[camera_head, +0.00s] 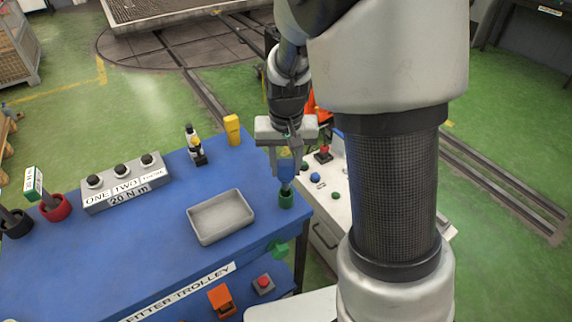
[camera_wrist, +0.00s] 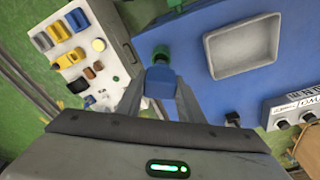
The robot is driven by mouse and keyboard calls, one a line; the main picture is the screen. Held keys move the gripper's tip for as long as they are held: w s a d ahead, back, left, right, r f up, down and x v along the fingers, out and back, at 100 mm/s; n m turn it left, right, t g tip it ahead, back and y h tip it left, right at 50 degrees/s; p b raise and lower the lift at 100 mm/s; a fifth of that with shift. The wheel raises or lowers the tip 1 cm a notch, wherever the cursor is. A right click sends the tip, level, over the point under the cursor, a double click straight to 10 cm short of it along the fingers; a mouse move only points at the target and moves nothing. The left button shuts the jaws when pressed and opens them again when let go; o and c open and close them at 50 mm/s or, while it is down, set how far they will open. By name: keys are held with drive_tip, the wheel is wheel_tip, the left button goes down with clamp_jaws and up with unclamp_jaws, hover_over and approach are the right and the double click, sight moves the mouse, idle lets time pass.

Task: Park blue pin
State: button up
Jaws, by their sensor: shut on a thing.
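My gripper (camera_head: 286,172) is shut on the blue pin at the right edge of the blue trolley top (camera_head: 150,240). The pin shows as a blue block between the fingertips in the wrist view (camera_wrist: 160,83). A dark green round holder (camera_head: 286,199) is directly below the pin in the head view, and just beyond it in the wrist view (camera_wrist: 161,55). The pin's lower end meets the green holder in the picture; I cannot tell whether it is inside it or just above. The fingers hide part of the pin.
A grey tray (camera_head: 221,216) lies left of the holder. A yellow block (camera_head: 232,130) and a black-and-yellow tool (camera_head: 194,146) stand farther back. A grey three-knob box (camera_head: 124,183) is at the left.

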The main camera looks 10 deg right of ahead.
sight(286, 189)
drive_tip(key=shift+f+b, duration=2.15)
drive_tip(key=shift+f, duration=0.65)
drive_tip(key=o, duration=1.3)
drive_tip(key=shift+c, duration=0.2)
wheel_tip(286, 189, up, 17)
drive_tip(key=s+p, duration=0.2)
drive_tip(key=p, duration=0.1)
drive_tip(key=shift+a+r, duration=0.15)
drive_tip(key=shift+a, duration=0.05)
